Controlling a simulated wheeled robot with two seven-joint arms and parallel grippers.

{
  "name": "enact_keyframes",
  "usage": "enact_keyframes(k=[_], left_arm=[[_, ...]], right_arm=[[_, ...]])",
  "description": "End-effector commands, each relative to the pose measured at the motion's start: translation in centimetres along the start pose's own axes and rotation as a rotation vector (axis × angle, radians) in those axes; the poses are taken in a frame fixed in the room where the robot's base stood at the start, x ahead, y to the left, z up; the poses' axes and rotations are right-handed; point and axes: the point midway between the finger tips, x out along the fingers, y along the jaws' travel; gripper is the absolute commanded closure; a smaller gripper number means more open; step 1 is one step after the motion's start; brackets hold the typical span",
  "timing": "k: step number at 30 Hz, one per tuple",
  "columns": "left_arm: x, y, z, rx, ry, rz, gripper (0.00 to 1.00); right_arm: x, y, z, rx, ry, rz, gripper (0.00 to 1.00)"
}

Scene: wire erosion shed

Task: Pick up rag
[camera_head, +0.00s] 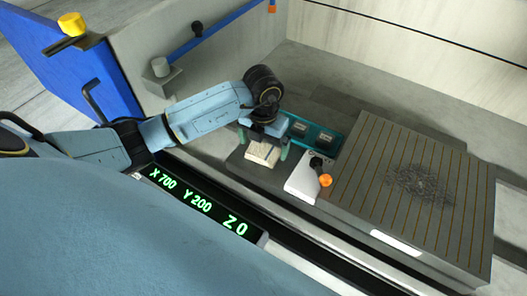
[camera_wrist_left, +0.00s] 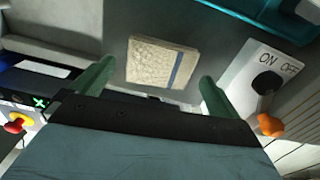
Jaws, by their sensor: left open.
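The rag (camera_head: 262,153) is a folded cream square with a blue stripe, lying flat on a grey surface. In the left wrist view the rag (camera_wrist_left: 160,62) shows whole, its stripe toward the right. My left gripper (camera_head: 265,144) is open, its two green fingers on either side of the rag as seen from the head. In the left wrist view the open fingers of the left gripper (camera_wrist_left: 158,85) are apart, with the rag beyond and between them. Nothing is between the fingertips that I can see held. My right gripper is not in view.
A white ON/OFF switch box (camera_head: 306,178) with an orange-tipped lever stands right of the rag. A teal tray (camera_head: 325,143) lies behind it. A slotted table (camera_head: 345,190) with a dark tangled pile is at right. A readout (camera_head: 195,201) runs along the front edge.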

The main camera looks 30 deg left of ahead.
Motion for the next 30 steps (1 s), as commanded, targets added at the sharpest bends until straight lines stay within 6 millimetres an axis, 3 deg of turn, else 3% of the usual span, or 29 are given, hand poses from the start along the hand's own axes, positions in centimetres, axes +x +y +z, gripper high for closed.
enact_keyframes(k=[4, 12, 21, 30], left_arm=[[1.6, 0.0, 0.0, 0.000, 0.000, 0.000, 0.00], [1.8, 0.0, 0.0, 0.001, -0.001, 0.000, 0.01], [1.7, 0.0, 0.1, 0.001, -0.001, 0.000, 0.41], [1.1, 0.0, 0.1, 0.001, -0.004, 0.000, 0.41]], right_arm=[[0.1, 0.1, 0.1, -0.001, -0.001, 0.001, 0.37], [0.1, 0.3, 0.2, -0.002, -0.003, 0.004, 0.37], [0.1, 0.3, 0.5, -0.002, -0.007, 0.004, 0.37], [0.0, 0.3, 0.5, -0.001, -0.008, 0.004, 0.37]])
